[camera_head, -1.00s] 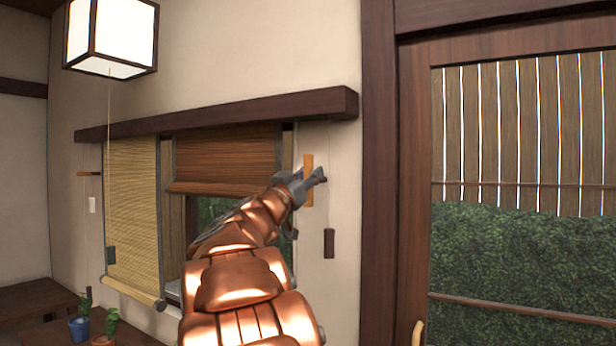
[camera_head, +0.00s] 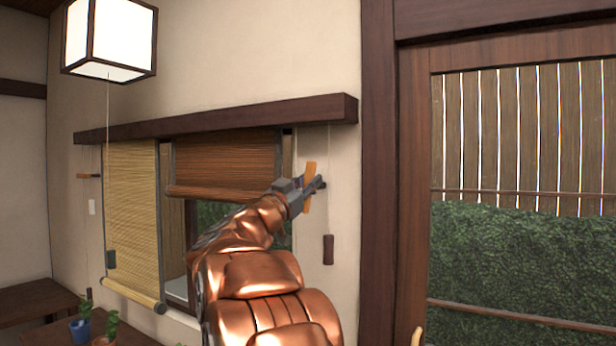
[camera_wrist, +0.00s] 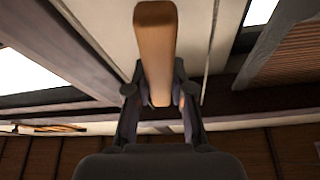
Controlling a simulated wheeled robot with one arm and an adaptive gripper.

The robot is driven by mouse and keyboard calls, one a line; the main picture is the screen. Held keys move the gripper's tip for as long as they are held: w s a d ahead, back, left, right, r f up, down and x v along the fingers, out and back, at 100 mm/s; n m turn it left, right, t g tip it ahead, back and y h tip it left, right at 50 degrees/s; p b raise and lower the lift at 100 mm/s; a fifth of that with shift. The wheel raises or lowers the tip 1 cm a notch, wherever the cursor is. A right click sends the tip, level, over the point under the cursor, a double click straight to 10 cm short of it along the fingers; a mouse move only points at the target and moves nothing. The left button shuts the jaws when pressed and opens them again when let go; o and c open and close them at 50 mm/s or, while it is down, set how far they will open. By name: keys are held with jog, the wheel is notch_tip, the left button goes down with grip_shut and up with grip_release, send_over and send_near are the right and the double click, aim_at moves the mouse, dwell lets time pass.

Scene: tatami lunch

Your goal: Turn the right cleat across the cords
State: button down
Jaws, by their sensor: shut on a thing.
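The right cleat (camera_head: 309,174) is an orange-brown wooden bar on the wall to the right of the window. It stands nearly upright, with its top tilted slightly to the right. My gripper (camera_head: 318,186) is shut on it around its middle, hiding part of it. In the wrist view the cleat (camera_wrist: 155,45) runs lengthwise between the two fingers of my gripper (camera_wrist: 160,95). A thin cord (camera_head: 329,150) hangs beside the cleat down to a dark brown weight (camera_head: 328,249). In the wrist view a cord (camera_wrist: 211,50) passes to the right of the cleat.
The left cleat (camera_head: 88,176) lies horizontal on the wall at far left. A half-raised brown blind (camera_head: 225,160) and a lowered yellow blind (camera_head: 132,220) cover the window. A wooden ledge (camera_head: 220,118) juts out above. Potted plants (camera_head: 80,330) stand lower left.

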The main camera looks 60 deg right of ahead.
jog(key=m+g, duration=0.1)
jog(key=m, duration=0.1)
jog(key=m+g, duration=0.1)
jog(key=m, duration=0.1)
jog(key=shift+f+m+y, duration=0.1)
jog(key=shift+m+y, duration=0.2)
jog(key=shift+m, duration=0.1)
jog(key=m+g, duration=0.1)
jog(key=m, duration=0.1)
jog(key=m+y, duration=0.1)
jog(key=m, duration=0.1)
jog(key=m+g, duration=0.1)
jog(key=m, duration=0.1)
jog(key=shift+s+f+g+y, duration=0.2)
jog(key=shift+s+g+y, duration=0.1)
jog(key=shift+y, duration=0.1)
jog(key=m+g+y, duration=0.1)
jog(key=m, duration=0.3)
jog(key=shift+s+f+b, duration=0.1)
jog(key=shift+f+b, duration=0.05)
jog(key=shift+b, duration=0.25)
jog(key=m+y, duration=0.2)
jog(key=m, duration=0.2)
jog(key=shift+f, duration=0.2)
jog(key=shift+s+m, duration=0.1)
jog(key=shift+m, duration=0.3)
jog(key=c, duration=1)
grip_release()
jog(key=v, duration=1.2)
